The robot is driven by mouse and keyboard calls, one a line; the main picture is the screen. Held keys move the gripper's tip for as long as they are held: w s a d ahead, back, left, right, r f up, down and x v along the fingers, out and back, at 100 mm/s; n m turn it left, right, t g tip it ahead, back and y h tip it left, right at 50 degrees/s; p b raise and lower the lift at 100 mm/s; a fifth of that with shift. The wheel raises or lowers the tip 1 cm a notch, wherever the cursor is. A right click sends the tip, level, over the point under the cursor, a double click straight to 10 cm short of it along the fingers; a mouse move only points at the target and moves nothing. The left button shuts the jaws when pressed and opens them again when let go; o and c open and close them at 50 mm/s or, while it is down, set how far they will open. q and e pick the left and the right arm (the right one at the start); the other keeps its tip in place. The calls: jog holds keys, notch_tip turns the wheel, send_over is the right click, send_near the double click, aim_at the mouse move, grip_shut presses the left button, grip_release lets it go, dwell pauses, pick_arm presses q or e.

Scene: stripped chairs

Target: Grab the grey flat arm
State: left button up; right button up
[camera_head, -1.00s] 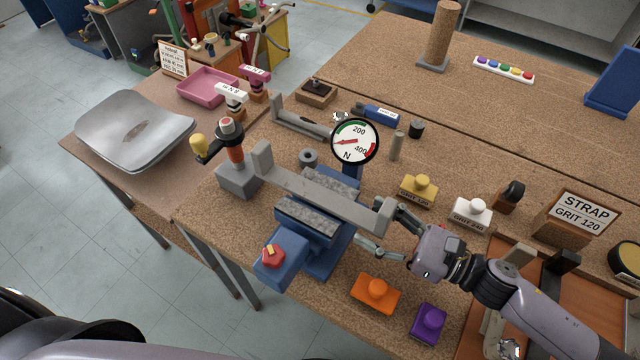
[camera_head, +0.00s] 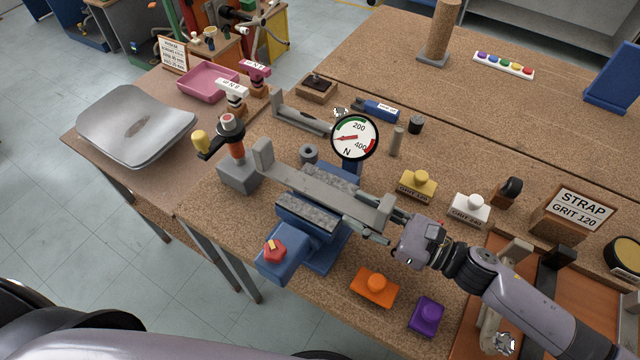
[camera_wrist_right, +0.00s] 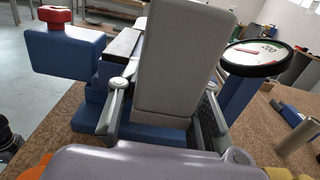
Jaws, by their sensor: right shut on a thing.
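The grey flat arm (camera_head: 325,191) is a long bar with upturned ends, lying across the blue vise (camera_head: 312,223). My right gripper (camera_head: 372,218) is shut on its right end, with one finger on each side. In the right wrist view the arm's grey end (camera_wrist_right: 178,70) stands between the two fingers of my right gripper (camera_wrist_right: 165,105), with the blue vise behind it. A second grey arm (camera_head: 300,122) lies farther back on the bench. My left gripper is not in view.
A round force gauge (camera_head: 355,138) stands just behind the arm. A crank post (camera_head: 236,160) is beyond its left end. Orange (camera_head: 375,287) and purple (camera_head: 427,315) blocks lie in front; yellow (camera_head: 419,184) and white (camera_head: 470,208) blocks lie behind my right arm.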

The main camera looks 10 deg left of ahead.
grip_shut()
jog(key=shift+r, duration=0.15)
dwell(0.4)
